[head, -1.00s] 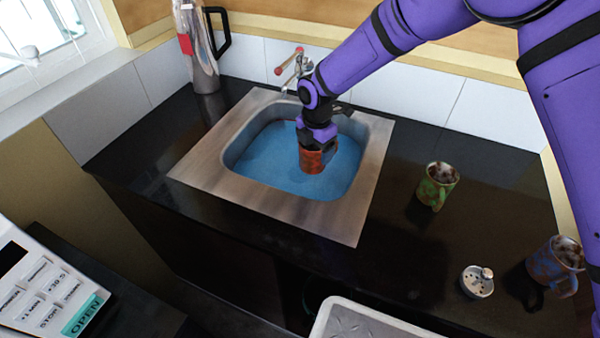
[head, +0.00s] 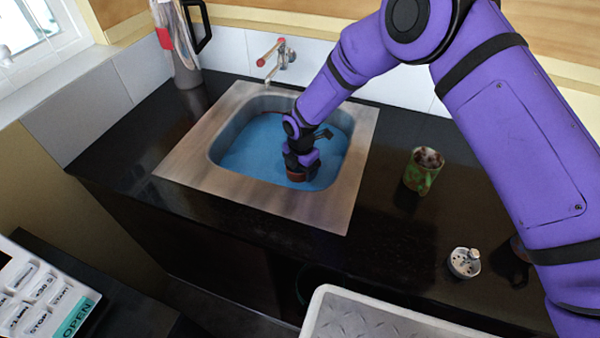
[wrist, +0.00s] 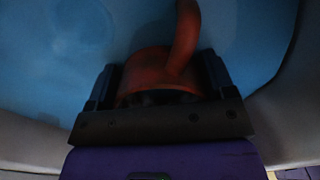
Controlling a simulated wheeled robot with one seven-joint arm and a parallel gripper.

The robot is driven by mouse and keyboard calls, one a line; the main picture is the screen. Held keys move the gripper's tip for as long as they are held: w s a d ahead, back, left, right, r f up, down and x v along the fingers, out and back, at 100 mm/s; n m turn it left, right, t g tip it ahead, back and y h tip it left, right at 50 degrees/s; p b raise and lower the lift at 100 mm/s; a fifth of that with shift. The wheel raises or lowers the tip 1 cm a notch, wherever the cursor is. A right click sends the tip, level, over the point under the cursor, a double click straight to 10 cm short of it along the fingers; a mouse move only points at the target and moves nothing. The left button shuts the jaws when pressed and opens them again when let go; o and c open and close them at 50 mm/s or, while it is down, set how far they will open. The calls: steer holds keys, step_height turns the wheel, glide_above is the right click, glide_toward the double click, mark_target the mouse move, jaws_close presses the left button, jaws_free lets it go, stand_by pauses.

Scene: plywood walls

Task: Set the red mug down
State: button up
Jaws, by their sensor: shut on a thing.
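The red mug (head: 300,176) is low in the sink (head: 250,215), near its front right side, mostly covered by my gripper in the head view. My gripper (head: 301,168) is shut on it from above. In the wrist view the mug (wrist: 148,68) sits between the two fingers of my gripper (wrist: 158,82), with its curved handle pointing up in the picture. The blue sink floor is close around the mug. I cannot tell whether the mug's base touches it.
A faucet with red ends (head: 275,58) stands behind the sink. A green mug (head: 423,170) and a small metal strainer-like piece (head: 464,262) are on the dark counter to the right. A tall metal pitcher (head: 178,45) stands at the back left. The counter's front left is clear.

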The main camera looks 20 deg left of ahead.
steer(key=shift+f, duration=0.95)
steer(key=shift+f, duration=0.15)
steer(key=o, duration=1.1)
steer(key=shift+c, duration=0.2)
step_height(320, 180, up, 12)
